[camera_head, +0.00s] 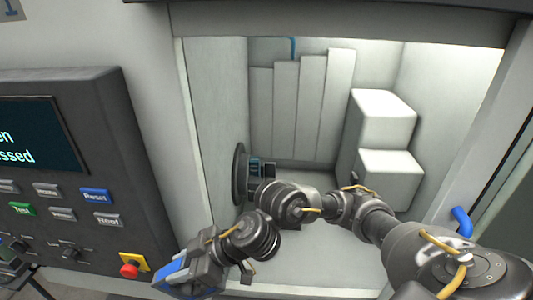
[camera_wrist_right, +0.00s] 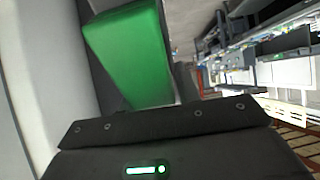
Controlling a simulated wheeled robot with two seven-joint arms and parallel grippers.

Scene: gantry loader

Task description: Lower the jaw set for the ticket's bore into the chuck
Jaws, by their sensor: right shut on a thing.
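The chuck (camera_head: 240,175) is a dark disc on the left inner wall of the machine bay, seen nearly edge-on, with dark blocks (camera_head: 262,168) on its face. My right arm crosses in front of the bay from the lower right. My right gripper (camera_head: 180,280) is outside the bay at the lower left, below and left of the chuck, with blue patches on it. In the right wrist view a green block (camera_wrist_right: 130,55) sits just beyond the gripper's dark body, and the gripper is shut on it. Whether it is the jaw set, I cannot tell. My left gripper is not in view.
A control panel (camera_head: 75,180) with a screen, buttons and a red emergency stop (camera_head: 129,270) stands at the left. The bay has pale stepped blocks (camera_head: 385,120) at its right and a door frame (camera_head: 490,140). A blurred shelf (camera_wrist_right: 285,70) shows in the wrist view.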

